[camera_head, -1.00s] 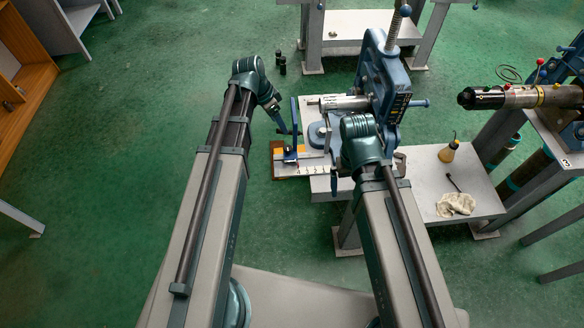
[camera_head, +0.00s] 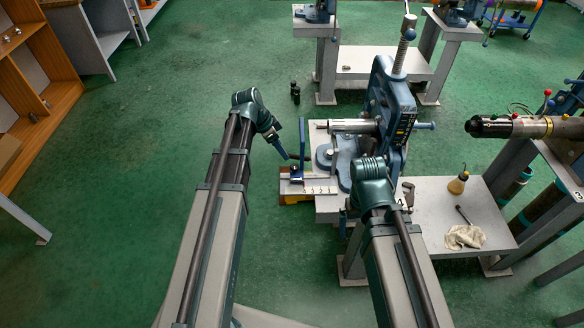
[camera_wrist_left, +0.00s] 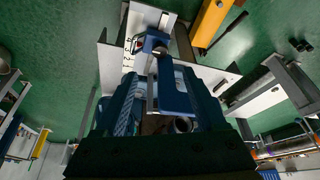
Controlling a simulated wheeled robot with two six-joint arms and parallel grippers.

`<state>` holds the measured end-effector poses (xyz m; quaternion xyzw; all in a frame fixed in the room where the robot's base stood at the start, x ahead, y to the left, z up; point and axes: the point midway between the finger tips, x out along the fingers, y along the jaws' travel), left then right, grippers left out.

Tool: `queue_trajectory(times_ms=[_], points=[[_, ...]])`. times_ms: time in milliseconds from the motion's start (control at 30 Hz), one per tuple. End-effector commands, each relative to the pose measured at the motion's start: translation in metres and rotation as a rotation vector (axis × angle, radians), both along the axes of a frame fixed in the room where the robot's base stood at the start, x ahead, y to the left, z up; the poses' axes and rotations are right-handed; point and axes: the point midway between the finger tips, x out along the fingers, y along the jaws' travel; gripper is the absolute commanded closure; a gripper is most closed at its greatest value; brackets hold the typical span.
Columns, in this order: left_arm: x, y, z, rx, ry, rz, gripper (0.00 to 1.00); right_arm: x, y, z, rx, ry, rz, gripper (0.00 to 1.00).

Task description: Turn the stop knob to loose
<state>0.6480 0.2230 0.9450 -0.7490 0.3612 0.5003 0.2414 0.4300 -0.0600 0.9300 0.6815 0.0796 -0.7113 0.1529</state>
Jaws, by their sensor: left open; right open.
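The blue vise (camera_head: 385,105) stands on a white bench with a grey pipe across it. At its left end a blue stop with an upright plate (camera_head: 302,140) sits over a numbered white scale (camera_head: 319,187). In the left wrist view the stop's block (camera_wrist_left: 154,41) and a small knob on it (camera_wrist_left: 160,51) show just beyond my fingers. My left gripper (camera_head: 285,153) is open above the stop, and its fingers (camera_wrist_left: 163,100) lie either side of the blue plate in that view. I cannot tell contact. My right gripper's wrist (camera_head: 372,183) is before the vise; its fingers are mostly hidden.
A pipe on a stand (camera_head: 515,127) is further right.

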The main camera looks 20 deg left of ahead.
Motion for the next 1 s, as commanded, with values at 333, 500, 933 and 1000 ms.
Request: queue_trajectory(times_ms=[333,500,933,1000], points=[[0.013,-0.016,-0.055,0.0,0.001,0.0,0.28,0.0,0.0,-0.055,0.0,0.0,0.0,0.0],[0.019,-0.023,-0.079,0.0,0.001,-0.001,0.28,0.0,0.0,-0.078,0.0,0.0,0.0,0.0],[0.027,-0.034,-0.104,0.0,0.0,0.0,0.28,0.0,0.0,-0.104,0.0,0.0,0.0,0.0],[0.027,-0.034,-0.104,0.0,0.0,0.001,0.28,0.0,0.0,-0.104,0.0,0.0,0.0,0.0]])
